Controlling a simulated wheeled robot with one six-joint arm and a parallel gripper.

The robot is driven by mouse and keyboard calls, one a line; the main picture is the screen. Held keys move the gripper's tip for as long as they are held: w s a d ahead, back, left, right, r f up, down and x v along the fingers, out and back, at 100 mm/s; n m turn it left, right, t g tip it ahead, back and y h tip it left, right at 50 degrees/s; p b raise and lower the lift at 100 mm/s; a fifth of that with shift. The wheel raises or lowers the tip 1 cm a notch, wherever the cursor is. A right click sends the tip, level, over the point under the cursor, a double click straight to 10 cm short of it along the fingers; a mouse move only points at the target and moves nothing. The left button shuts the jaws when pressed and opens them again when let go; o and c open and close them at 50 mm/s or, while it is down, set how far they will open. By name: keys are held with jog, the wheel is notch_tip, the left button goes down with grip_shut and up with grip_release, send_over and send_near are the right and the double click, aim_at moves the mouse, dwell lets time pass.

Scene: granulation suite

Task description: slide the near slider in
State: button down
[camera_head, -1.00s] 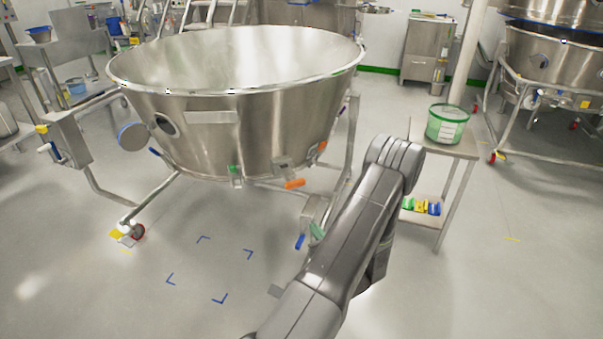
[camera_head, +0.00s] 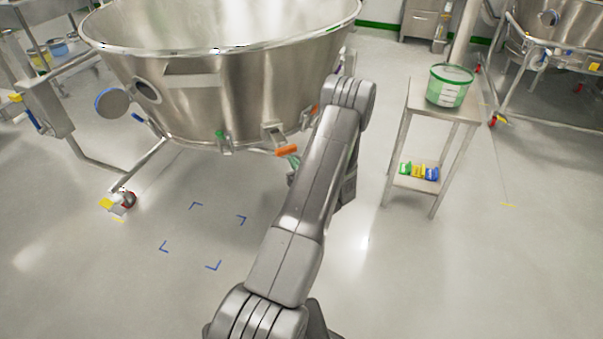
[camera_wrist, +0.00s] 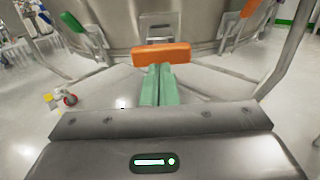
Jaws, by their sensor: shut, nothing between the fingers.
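The near slider shows as an orange handle (camera_head: 288,150) at the lower front rim of the large steel bowl (camera_head: 230,95). In the wrist view the orange handle (camera_wrist: 161,54) lies crosswise just beyond my fingertips. My gripper (camera_wrist: 157,70) has two green fingers pressed together with nothing between them. The fingertips meet the lower edge of the handle in the picture; I cannot tell whether they touch it. In the head view my arm hides most of my gripper (camera_head: 293,162), and only a bit of green shows under the handle.
A green latch (camera_wrist: 83,23) is to the left, and another orange handle (camera_wrist: 258,28) to the right on the bowl. The bowl's tubular frame has a caster (camera_head: 127,200) at left. A steel side table (camera_head: 415,107) with a green-white bucket (camera_head: 450,86) stands right. The floor in front is clear.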

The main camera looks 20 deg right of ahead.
aim_at(285, 149)
jog(key=shift+w+a, duration=0.15)
jog(key=shift+w, duration=0.55)
jog(key=shift+w+a, duration=0.15)
jog(key=shift+w, duration=0.55)
